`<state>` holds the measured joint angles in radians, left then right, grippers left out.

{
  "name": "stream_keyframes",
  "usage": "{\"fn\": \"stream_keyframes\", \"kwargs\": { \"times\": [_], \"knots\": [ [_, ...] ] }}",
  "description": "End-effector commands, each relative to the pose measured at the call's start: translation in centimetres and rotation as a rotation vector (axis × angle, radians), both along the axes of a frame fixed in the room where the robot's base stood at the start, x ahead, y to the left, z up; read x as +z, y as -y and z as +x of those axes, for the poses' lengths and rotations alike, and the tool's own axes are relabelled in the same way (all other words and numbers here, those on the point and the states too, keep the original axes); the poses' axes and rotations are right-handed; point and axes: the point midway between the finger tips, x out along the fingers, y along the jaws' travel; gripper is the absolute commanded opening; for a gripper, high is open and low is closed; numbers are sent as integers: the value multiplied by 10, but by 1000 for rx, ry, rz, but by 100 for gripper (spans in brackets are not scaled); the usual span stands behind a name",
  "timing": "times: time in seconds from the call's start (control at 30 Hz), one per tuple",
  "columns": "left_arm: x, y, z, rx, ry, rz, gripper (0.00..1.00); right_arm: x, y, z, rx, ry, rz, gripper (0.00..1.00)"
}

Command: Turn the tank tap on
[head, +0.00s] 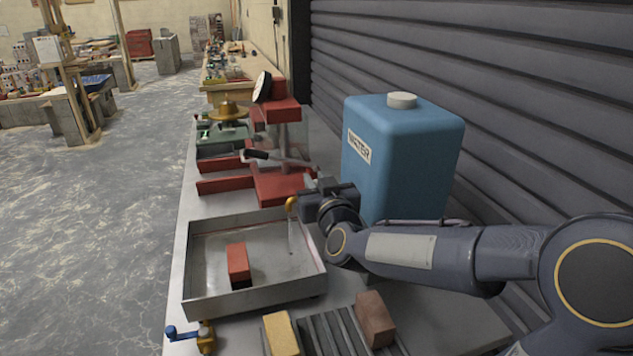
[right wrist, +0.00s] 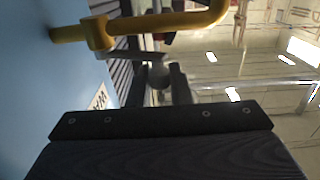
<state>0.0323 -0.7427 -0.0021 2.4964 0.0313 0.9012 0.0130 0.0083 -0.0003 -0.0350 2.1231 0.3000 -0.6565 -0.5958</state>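The blue water tank (head: 400,150), labelled WATER, stands upright at the right of the bench. Its yellow tap (head: 291,203) shows just past my right gripper (head: 318,202), which hides much of it. In the right wrist view the yellow pipe (right wrist: 160,22) leaves the tank wall and bends. A grey lever (right wrist: 138,56) runs from its valve body. A round grey knob at the lever's end sits between the fingers of my right gripper (right wrist: 160,85), filling the narrow gap. A thin pale streak, seemingly water, hangs below the spout. My left gripper is out of view.
A shallow metal tray (head: 202,303) below the tap holds a red brick (head: 238,264). A blue-handled brass valve (head: 205,337), a yellow block (head: 280,335) and a brown block (head: 374,319) lie in front. A grey shutter borders the right.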

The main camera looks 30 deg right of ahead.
Motion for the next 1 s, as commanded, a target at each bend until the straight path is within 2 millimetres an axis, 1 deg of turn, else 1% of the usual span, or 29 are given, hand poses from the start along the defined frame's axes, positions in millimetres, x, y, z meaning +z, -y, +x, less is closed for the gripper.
{"fn": "stream_keyframes", "kwargs": {
  "times": [0.17,0.3,0.43,0.6,0.87,0.9,1.0],
  "knots": [
    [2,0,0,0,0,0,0,1,0,1,-4,0,0,0],
    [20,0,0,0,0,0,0,6,-3,6,-61,1,3,0],
    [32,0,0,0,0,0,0,5,-3,11,-151,0,1,0],
    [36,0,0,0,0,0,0,2,-1,14,-225,2,-1,0],
    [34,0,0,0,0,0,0,1,-1,13,-231,3,-1,0],
    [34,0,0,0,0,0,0,1,0,13,-231,3,-1,19],
    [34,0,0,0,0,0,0,1,0,13,-231,3,-1,32]
  ]
}}
